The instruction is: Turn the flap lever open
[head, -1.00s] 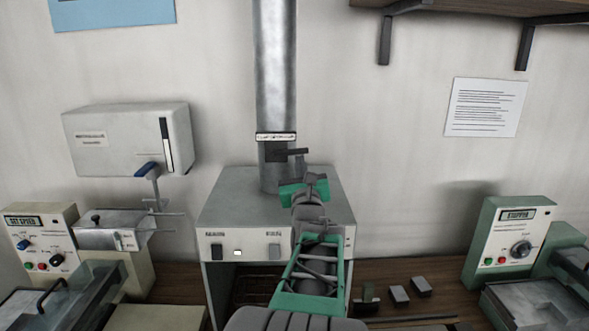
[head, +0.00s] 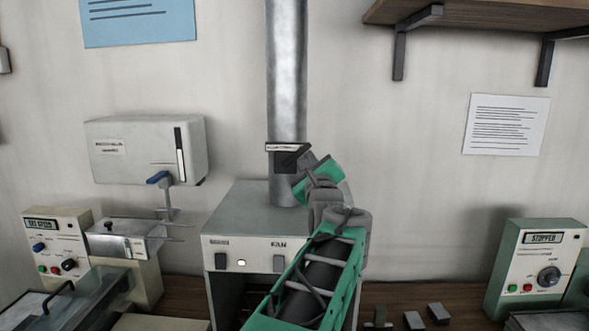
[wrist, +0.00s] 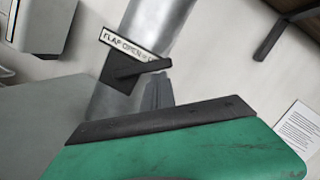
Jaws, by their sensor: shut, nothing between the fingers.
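The flap lever (head: 297,157) is a dark bar on a dark plate on the metal duct, just under a white label. It tilts up to the right. In the wrist view the lever (wrist: 146,68) crosses near the label (wrist: 125,45), which reads "FLAP OPEN" with the rest partly hidden. My gripper (head: 308,164) is at the right side of the duct, by the lever. In the wrist view its grey fingers (wrist: 158,92) are together and empty, just below the lever's free end. I cannot tell whether they touch it.
The duct (head: 287,80) rises from a grey cabinet (head: 245,215) with switches. A white wall box (head: 140,150) with a blue-handled lever is at left. A shelf (head: 470,12) is at upper right. The wall right of the duct is clear up to a paper sheet (head: 506,124).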

